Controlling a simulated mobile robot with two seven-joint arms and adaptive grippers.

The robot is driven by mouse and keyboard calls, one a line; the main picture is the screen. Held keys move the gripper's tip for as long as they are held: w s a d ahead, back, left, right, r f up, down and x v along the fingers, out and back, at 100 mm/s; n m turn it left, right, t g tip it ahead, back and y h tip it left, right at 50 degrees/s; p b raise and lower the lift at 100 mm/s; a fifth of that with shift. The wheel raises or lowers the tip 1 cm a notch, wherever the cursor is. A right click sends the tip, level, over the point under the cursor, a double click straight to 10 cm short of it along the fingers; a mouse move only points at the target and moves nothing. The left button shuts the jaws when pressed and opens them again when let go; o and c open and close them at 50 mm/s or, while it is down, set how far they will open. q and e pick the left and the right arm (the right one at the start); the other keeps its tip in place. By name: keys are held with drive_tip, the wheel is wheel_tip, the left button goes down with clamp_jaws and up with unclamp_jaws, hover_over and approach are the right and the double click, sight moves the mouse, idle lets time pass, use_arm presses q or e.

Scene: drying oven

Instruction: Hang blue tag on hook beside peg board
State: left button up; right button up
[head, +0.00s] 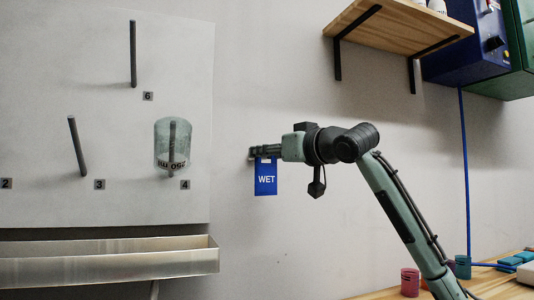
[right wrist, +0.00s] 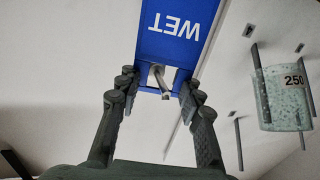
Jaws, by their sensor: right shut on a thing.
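The blue tag (head: 265,180), marked WET, hangs upright below the fingers of my right gripper (head: 256,153) in the head view, to the right of the peg board (head: 60,120). In the right wrist view the blue tag (right wrist: 178,28) appears upside down, its top end between the fingertips of the right gripper (right wrist: 160,88), which are shut on it. A small metal hook (right wrist: 159,80) shows between the fingers at the tag's slot. I cannot tell whether it passes through the slot. In the head view the fingers hide the hook. My left gripper is not in view.
A glass beaker (head: 165,145) hangs on peg 4; the other pegs in view are bare. A metal trough (head: 110,266) runs below the board. A wooden shelf (head: 395,35) is above right. Colored containers (head: 410,282) stand on the bench.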

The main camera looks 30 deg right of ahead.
drive_tip(key=o, duration=1.1)
drive_tip(key=s, duration=1.2)
drive_tip(key=shift+d, duration=0.15)
